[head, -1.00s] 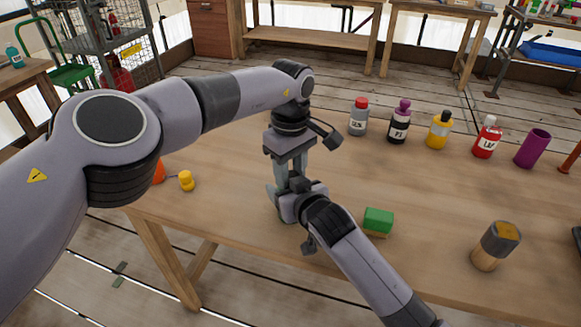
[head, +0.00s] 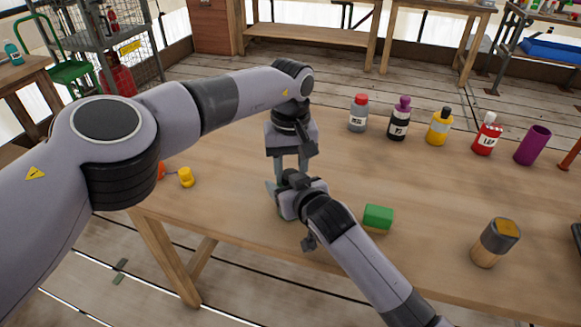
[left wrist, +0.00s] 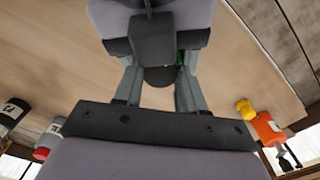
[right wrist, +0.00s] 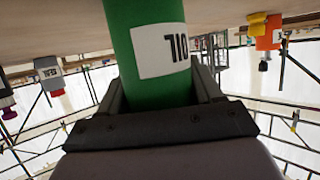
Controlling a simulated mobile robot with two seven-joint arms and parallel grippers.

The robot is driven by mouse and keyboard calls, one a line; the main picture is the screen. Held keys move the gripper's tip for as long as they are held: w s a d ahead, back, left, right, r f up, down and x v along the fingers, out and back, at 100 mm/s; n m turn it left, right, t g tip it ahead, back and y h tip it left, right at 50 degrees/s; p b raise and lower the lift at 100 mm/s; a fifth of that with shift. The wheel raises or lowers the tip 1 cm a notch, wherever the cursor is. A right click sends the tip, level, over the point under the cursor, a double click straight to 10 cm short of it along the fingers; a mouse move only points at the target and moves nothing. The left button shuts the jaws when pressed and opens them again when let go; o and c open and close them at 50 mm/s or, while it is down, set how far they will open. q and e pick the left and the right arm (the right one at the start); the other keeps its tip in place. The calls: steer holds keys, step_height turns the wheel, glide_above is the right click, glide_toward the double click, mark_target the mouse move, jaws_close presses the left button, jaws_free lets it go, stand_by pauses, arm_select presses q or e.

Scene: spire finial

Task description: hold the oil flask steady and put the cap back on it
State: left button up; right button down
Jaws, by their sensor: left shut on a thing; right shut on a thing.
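The green oil flask (right wrist: 155,70), with a white OIL label, stands between the fingers of my right gripper (right wrist: 160,92) in the right wrist view. That gripper is shut on it. In the head view my right gripper (head: 279,192) hides most of the flask. My left gripper (head: 291,168) points down from directly above, close over the right one. In the left wrist view its fingers are shut on a dark, rounded cap (left wrist: 160,78), and a green sliver shows behind. I cannot tell whether the cap touches the flask's neck.
A green block-shaped thing (head: 378,218) lies right of my right gripper. A yellow cap-like piece (head: 186,178) stands at the left. Red-capped grey (head: 358,115), black (head: 398,122), yellow (head: 438,128) and red (head: 487,137) bottles line the back. A dark-topped wooden piece (head: 494,244) is at front right.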

arm_select(q)
steer(key=o, duration=1)
arm_select(e)
steer(key=shift+a, duration=0.1)
arm_select(q)
steer(key=shift+r, duration=2.3)
steer(key=o, duration=0.6)
steer(key=shift+c, duration=0.2)
